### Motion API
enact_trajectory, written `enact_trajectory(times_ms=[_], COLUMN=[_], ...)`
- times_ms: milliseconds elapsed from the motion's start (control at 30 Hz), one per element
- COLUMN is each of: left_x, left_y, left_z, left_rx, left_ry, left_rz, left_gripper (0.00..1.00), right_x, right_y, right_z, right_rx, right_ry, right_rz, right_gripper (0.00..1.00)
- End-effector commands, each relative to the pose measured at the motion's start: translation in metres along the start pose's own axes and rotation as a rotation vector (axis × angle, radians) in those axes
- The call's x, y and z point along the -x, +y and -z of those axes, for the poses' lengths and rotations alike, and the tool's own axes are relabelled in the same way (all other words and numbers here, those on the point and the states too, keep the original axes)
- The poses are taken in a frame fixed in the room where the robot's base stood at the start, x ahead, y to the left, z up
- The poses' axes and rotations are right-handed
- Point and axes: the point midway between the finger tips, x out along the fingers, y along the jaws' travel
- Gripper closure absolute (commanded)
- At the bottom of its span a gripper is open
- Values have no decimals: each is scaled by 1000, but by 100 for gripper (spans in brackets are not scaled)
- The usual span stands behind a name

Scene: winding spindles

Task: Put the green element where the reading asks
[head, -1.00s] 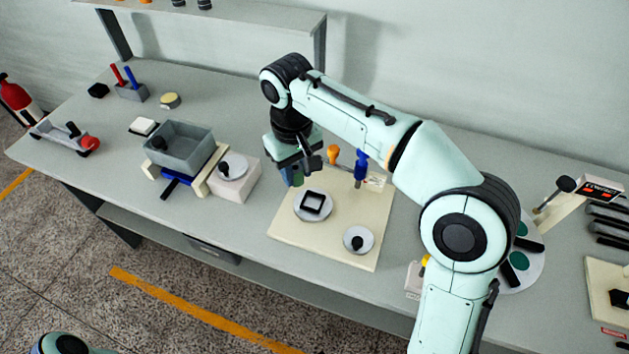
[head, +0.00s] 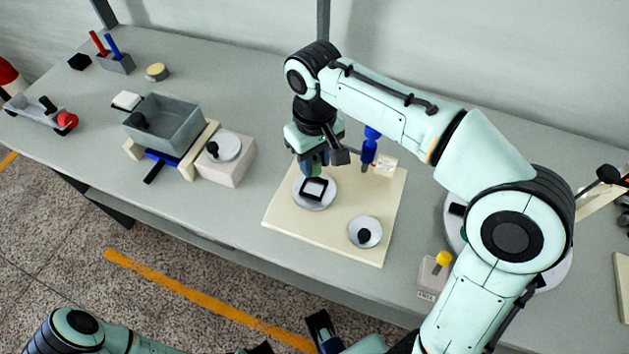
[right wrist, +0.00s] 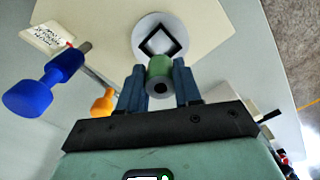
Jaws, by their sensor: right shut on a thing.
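The green element (right wrist: 159,72) is a short cylinder with a dark hole in its end. My right gripper (right wrist: 160,88) is shut on it, between its two dark fingers. In the head view my right gripper (head: 312,165) hangs over the cream board, just behind a round grey disc (head: 304,200) with a black square frame (head: 315,189). In the right wrist view the frame (right wrist: 162,41) lies just beyond the element. I cannot tell if they touch. A white card (head: 384,166) with handwriting, too small to read, stands on the board. My left gripper (head: 318,330) is at the bottom edge, its jaws unclear.
An orange knob (right wrist: 104,102) stands near the element. A grey bin (head: 170,123) is left; a yellow-knobbed block (head: 434,272) is right.

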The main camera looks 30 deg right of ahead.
Motion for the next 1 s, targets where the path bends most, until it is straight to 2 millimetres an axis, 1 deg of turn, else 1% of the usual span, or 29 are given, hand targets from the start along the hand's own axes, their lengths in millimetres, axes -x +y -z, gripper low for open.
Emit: enact_trajectory(times_ms=[33,100,267,400,500,600,833,1000], left_x=[-3,-4,-5,-9,-10,-11,-10,-13], left_y=[0,0,0,-1,-1,-1,-1,-1], left_z=[1,2,4,6,8,8,8,9], left_rx=[-1,-1,-2,-3,-3,-3,-3,-3], left_ry=[4,7,11,19,23,25,24,27], left_rz=[-1,-2,-3,-4,-5,-5,-5,-6], left_gripper=[57,57,57,57,57,57,57,57], right_x=[-11,-19,-31,-54,-65,-69,-68,-74], right_y=[0,0,0,0,0,0,0,0], right_z=[-1,0,0,0,0,0,0,0], right_rx=[0,0,0,-1,-1,-1,-1,0], right_ry=[-3,-2,-1,-3,-2,0,1,0], right_rz=[-1,-1,-1,-1,-1,-1,-1,0], right_gripper=[96,96,96,96,96,96,96,96])
